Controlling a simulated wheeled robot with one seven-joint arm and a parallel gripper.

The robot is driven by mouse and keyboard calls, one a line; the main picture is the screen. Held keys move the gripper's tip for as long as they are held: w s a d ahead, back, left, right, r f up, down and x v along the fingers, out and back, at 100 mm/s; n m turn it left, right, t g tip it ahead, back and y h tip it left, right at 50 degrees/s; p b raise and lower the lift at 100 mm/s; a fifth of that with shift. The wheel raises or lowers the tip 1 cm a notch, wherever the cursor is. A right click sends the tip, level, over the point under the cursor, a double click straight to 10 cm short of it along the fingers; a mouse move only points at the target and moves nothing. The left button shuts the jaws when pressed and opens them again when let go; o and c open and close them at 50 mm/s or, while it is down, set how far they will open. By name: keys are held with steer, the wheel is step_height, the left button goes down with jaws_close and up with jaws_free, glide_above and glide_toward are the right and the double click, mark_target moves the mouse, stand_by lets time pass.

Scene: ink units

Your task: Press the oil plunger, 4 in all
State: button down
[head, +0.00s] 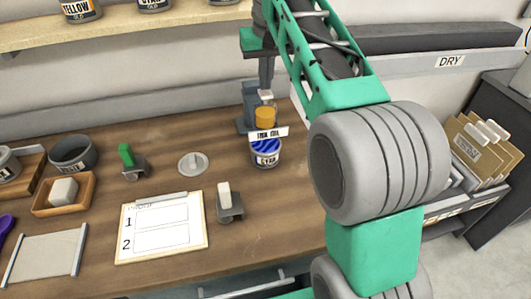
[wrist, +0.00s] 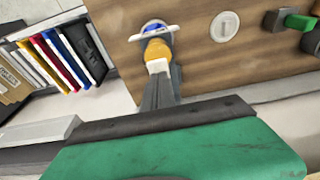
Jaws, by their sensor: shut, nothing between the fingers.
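The oil dispenser (head: 249,120) stands at the back of the wooden table. It has an amber oil reservoir (head: 265,117), a pale plunger on top and a label below reading something like "THIN OIL". A cyan ink can (head: 265,153) with blue ink in its open top sits under the label. My gripper (head: 266,88) is shut and points down at the plunger, its tips at or just above the plunger top; contact is hard to tell. In the wrist view the shut fingers (wrist: 158,97) end at the pale plunger (wrist: 157,66), with the amber reservoir (wrist: 157,49) beyond.
A shelf (head: 125,24) with ink cans runs above. A file rack (head: 485,150) stands at right.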

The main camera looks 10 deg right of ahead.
steer(key=shift+f+b, duration=0.85)
steer(key=shift+f, duration=0.2)
steer(key=shift+r, duration=0.15)
steer(key=shift+r+p, duration=1.2)
steer(key=shift+p, duration=0.15)
steer(key=shift+f, duration=0.1)
steer(key=shift+f+b, duration=1.25)
steer(key=shift+b, duration=0.05)
steer(key=shift+r+p, duration=1.3)
steer(key=shift+r, duration=0.05)
